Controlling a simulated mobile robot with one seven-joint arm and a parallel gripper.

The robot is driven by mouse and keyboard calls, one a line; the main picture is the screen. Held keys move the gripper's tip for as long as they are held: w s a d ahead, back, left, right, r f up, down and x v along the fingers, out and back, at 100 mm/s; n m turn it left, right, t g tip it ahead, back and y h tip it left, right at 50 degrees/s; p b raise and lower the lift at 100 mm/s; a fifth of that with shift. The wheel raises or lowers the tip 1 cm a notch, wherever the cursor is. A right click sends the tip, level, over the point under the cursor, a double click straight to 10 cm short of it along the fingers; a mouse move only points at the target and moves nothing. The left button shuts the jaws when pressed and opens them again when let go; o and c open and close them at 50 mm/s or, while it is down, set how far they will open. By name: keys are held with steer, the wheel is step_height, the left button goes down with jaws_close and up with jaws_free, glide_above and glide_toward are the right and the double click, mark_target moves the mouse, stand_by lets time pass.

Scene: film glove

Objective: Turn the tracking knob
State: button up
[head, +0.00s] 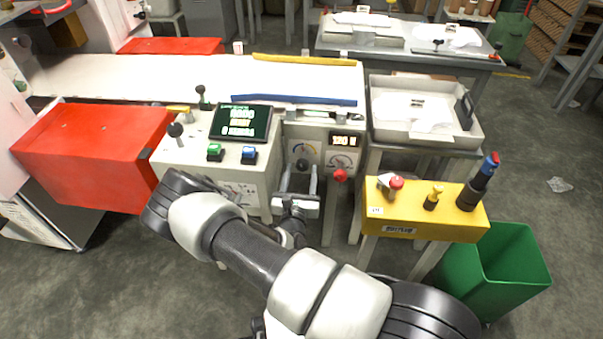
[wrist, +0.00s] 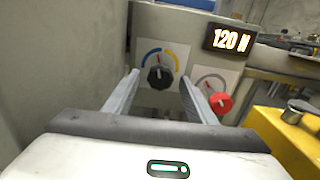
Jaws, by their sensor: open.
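The tracking knob appears to be the black knob (wrist: 160,76) on a white plate with a blue and yellow arc, on the grey machine front. Its red mark points up in the wrist view. It also shows in the head view (head: 302,165), just beyond my gripper (head: 299,182). In the wrist view my gripper (wrist: 160,84) is open and empty, its two fingers pointing at the panel on either side of the knob. I cannot tell whether the fingertips reach beside the knob or stop short of it. No contact shows.
A red knob (wrist: 221,103) sits close to the right finger, under a display (wrist: 229,39) reading 120 N. A control box (head: 231,168) stands left with a screen and green and blue buttons. A yellow stand (head: 456,222) and green bin (head: 505,262) are right.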

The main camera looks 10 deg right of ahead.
steer(key=shift+w+d, duration=0.15)
steer(key=shift+w, duration=0.35)
steer(key=c, duration=1)
steer(key=shift+r+n+p, duration=0.25)
steer(key=shift+n+p, duration=0.6)
steer(key=shift+n, duration=0.15)
steer(key=shift+c, duration=0.2)
steer(key=shift+f+n+p, duration=0.25)
steer(key=shift+n+p, duration=0.1)
steer(key=shift+n, duration=0.75)
steer(key=o, duration=1)
steer(key=shift+o, duration=0.2)
